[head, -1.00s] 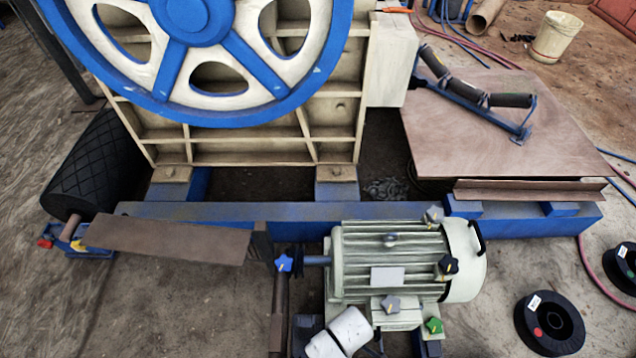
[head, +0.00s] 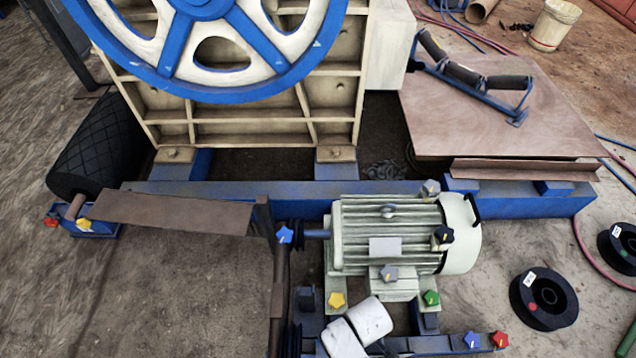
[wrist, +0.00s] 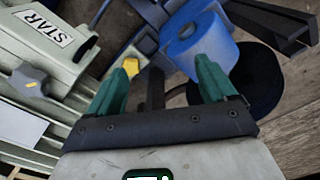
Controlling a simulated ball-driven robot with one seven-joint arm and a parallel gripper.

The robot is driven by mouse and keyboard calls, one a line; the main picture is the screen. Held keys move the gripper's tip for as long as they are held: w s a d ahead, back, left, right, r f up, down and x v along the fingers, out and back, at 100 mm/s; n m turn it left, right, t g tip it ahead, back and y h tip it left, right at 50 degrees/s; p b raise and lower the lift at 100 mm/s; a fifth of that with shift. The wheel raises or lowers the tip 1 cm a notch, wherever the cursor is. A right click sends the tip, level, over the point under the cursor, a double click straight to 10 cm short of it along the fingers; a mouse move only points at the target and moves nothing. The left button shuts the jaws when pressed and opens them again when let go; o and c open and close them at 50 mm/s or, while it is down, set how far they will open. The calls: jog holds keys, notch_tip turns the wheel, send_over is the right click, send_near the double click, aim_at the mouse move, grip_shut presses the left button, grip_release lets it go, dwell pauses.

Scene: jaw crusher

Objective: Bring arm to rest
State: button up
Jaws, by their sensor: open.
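My gripper (wrist: 166,80) shows in the wrist view with its two green fingers spread apart. Nothing is held between them. A blue cylindrical part (wrist: 203,42) lies beyond the right finger. In the head view I cannot make out my gripper. White rounded segments at the bottom, below the motor, look like part of my arm. The pale green motor (head: 390,230) stands just beyond them.
The jaw crusher's blue-rimmed flywheel (head: 205,90) stands at the back. A blue base beam (head: 300,196) runs across. A black spool (head: 543,298) lies at right. The floor at lower left is bare.

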jog(key=s+d+r+m+t+b, duration=0.1)
jog(key=s+d+r+m+b, duration=0.4)
jog(key=d, duration=0.4)
jog(key=s+d+r+m+b, duration=0.3)
jog(key=s+d+r+m, duration=0.3)
jog(key=d, duration=0.3)
notch_tip(320, 180, up, 22)
jog(key=w+p, duration=0.1)
jog(key=p, duration=1.9)
jog(key=shift+r+m+p, duration=0.25)
jog(key=shift+m+p, duration=0.05)
